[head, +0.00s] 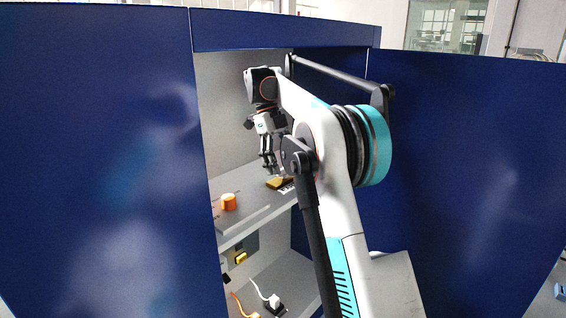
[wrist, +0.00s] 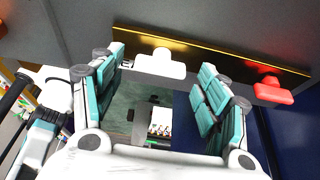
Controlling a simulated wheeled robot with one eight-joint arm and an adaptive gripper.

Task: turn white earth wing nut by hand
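The white earth wing nut (wrist: 158,63) shows in the wrist view in front of a brass-coloured bar (wrist: 205,53) on a grey surface. My gripper (wrist: 162,72) is open, with teal-padded fingers on the left and right. The nut appears between the two fingertips in the picture, with a visible gap on each side. I cannot tell how far the fingertips are from it in depth. In the head view my gripper (head: 267,160) hangs inside the cabinet above the shelf, and the white nut cannot be made out.
A red wing nut (wrist: 272,90) sits near the bar's right end, beyond the right finger. On the shelf (head: 255,210) stand an orange cylinder (head: 229,202) and a yellow item (head: 279,182). Blue cabinet panels (head: 100,160) flank the opening. White plugs (head: 268,296) lie below.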

